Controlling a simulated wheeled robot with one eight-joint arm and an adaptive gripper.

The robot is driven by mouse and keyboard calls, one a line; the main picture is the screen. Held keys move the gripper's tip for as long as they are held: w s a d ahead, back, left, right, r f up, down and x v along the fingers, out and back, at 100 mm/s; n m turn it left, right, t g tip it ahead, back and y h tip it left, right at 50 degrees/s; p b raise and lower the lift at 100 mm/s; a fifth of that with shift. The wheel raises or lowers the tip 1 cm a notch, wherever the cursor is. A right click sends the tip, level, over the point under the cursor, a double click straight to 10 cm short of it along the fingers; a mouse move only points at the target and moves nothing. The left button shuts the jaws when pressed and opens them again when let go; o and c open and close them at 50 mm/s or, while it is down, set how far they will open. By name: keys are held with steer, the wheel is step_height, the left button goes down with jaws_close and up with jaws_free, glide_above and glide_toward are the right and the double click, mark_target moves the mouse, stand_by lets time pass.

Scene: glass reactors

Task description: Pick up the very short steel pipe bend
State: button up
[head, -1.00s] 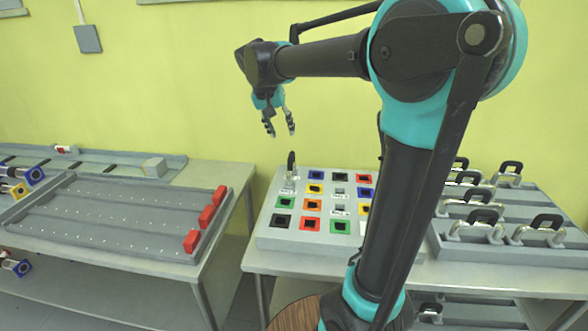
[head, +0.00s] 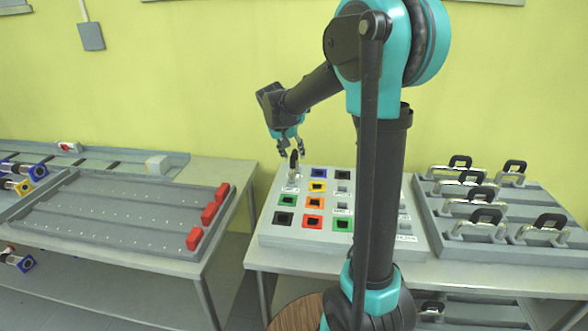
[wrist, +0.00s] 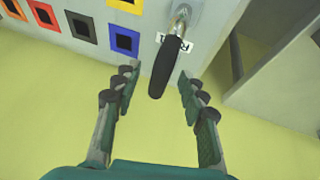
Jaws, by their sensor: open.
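A small steel pipe bend with a black grip stands upright at the back left corner of the grey socket board (head: 262,240). In the head view its black grip (head: 293,161) shows just under my gripper (head: 291,150), whose fingers point down. In the wrist view the steel part of the bend (wrist: 181,17) is at the top, by a white label, and its black grip (wrist: 165,68) reaches down between my fingers. My gripper (wrist: 157,80) is open, one finger on each side of the grip, with gaps on both sides.
The board has several coloured square sockets, such as a red one (wrist: 82,24). A grey tray (head: 428,222) on the right holds several steel bends with black grips. The left table carries a tray (head: 60,225) with red blocks (head: 194,238). My arm hides part of the board.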

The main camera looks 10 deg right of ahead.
steer(key=shift+w+d+f, duration=0.15)
steer(key=shift+d+f, duration=0.05)
steer(key=shift+f, duration=0.35)
jaws_close()
